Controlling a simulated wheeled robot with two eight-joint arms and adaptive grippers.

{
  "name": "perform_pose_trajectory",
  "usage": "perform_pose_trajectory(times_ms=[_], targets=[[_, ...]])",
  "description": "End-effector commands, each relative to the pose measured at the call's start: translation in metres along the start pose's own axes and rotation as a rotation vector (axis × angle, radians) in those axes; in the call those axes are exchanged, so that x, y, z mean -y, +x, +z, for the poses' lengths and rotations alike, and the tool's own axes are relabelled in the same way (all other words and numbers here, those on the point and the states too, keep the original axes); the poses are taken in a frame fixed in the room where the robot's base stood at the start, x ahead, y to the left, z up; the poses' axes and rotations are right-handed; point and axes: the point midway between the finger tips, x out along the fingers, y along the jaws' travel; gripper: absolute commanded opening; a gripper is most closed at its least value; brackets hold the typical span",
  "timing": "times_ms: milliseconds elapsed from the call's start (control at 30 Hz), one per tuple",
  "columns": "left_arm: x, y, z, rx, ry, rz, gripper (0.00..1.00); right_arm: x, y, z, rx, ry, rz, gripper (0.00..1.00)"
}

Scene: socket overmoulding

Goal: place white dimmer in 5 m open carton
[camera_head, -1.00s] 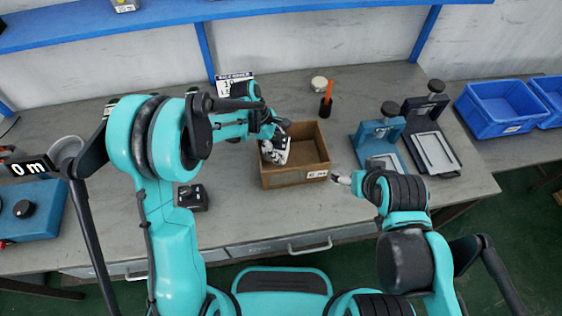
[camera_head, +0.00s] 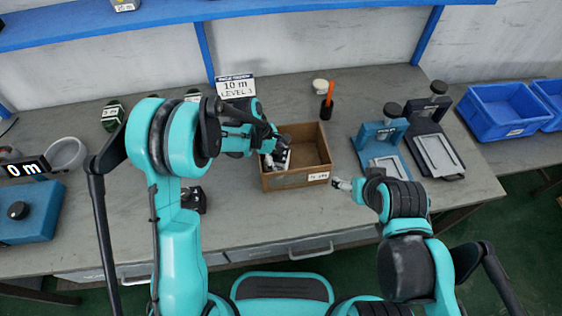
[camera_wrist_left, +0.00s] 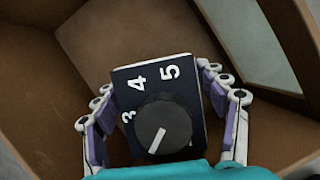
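The dimmer (camera_wrist_left: 150,80) has a dark face with white numbers 3, 4 and 5, a round dark knob and a pale edge. My left gripper (camera_wrist_left: 160,112) is shut on it, with a finger at each side. In the head view the left gripper (camera_head: 277,155) is at the left part of the open brown carton (camera_head: 292,180), and the dimmer is mostly hidden by it. The wrist view shows carton walls (camera_wrist_left: 28,60) around the dimmer; whether it touches the floor cannot be told. The carton's front label is too small to read surely. My right gripper (camera_head: 341,184) is right of the carton; its fingers are unclear.
An orange-handled tool in a dark holder (camera_head: 327,104) and a blue press-like device (camera_head: 380,140) stand to the right. Blue bins (camera_head: 503,110) are farther right. A small black object (camera_head: 193,199) lies left of the carton.

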Motion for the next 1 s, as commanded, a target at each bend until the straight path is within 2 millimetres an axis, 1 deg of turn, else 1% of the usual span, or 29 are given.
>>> perform_pose_trajectory(times_ms=[267, 367, 467, 700, 800, 900, 1000], targets=[[0.000, -0.001, 0.000, 0.000, 0.000, 0.000, 0.77, 0.000, -0.001, -0.001, 0.000, 0.000, 0.000, 0.80], [0.000, -0.005, 0.002, 0.000, 0.000, 0.000, 0.77, 0.000, -0.004, -0.003, 0.000, 0.000, 0.000, 0.80], [0.000, -0.020, 0.002, 0.000, -0.001, 0.001, 0.77, 0.000, -0.008, -0.006, 0.000, 0.000, 0.000, 0.80], [0.000, -0.074, 0.002, 0.000, -0.002, 0.000, 0.77, 0.000, -0.024, -0.017, 0.000, 0.000, 0.000, 0.80], [0.000, -0.094, 0.002, 0.000, -0.002, 0.000, 0.77, 0.000, -0.028, -0.020, 0.000, 0.000, 0.000, 0.80], [0.000, -0.109, 0.002, 0.000, -0.001, 0.000, 0.77, 0.000, -0.032, -0.023, 0.000, 0.000, 0.000, 0.80], [0.000, -0.119, 0.002, 0.000, -0.001, 0.001, 0.77, 0.000, -0.034, -0.024, 0.000, 0.000, 0.000, 0.80]])
